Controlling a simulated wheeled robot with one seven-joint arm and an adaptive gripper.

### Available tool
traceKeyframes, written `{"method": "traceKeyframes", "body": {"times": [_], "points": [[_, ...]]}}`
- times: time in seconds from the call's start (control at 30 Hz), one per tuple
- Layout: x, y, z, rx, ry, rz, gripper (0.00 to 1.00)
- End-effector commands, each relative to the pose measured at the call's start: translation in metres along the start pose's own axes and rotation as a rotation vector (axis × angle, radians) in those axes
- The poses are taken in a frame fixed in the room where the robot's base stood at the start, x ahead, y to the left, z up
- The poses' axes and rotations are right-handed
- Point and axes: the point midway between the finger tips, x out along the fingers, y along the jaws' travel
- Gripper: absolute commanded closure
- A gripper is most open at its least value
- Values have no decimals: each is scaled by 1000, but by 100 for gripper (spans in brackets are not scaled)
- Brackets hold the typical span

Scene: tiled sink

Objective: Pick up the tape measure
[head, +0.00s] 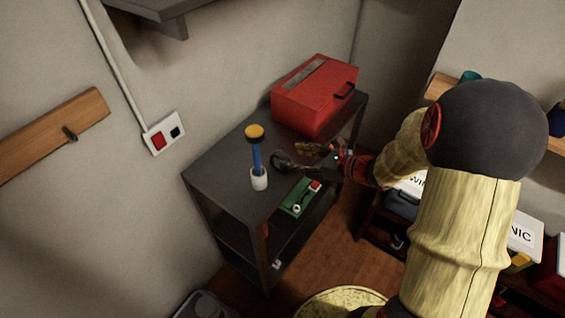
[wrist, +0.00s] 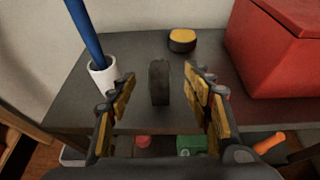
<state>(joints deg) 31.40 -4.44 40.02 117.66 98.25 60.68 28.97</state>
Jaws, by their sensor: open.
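A dark round disc stands upright on the grey shelf's top, in the wrist view (wrist: 159,84) and in the head view (head: 281,162). A flat round yellow-and-black item lies farther back, in the wrist view (wrist: 182,40) and in the head view (head: 255,132). No marking shows which is the tape measure; the upright disc looks likelier from its shape. My gripper is open, in the head view (head: 305,159) and in the wrist view (wrist: 158,88). Its fingers point at the upright disc, which shows between them with a gap on each side. I see no contact.
A white cup (wrist: 103,78) with a blue rod (wrist: 85,30) stands left of the disc. A red toolbox (head: 313,98) stands on the shelf's back right. The grey shelf top (head: 222,170) is bare at left. A green item (head: 299,197) shows lower down.

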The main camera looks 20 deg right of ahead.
Motion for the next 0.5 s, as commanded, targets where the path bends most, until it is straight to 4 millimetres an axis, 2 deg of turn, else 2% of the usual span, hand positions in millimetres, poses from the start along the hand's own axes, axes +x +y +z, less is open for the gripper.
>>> {"method": "traceKeyframes", "body": {"times": [0.27,0.5], "points": [[29,2,-5,-1,2,5,50],[62,1,-14,-3,2,7,50]]}}
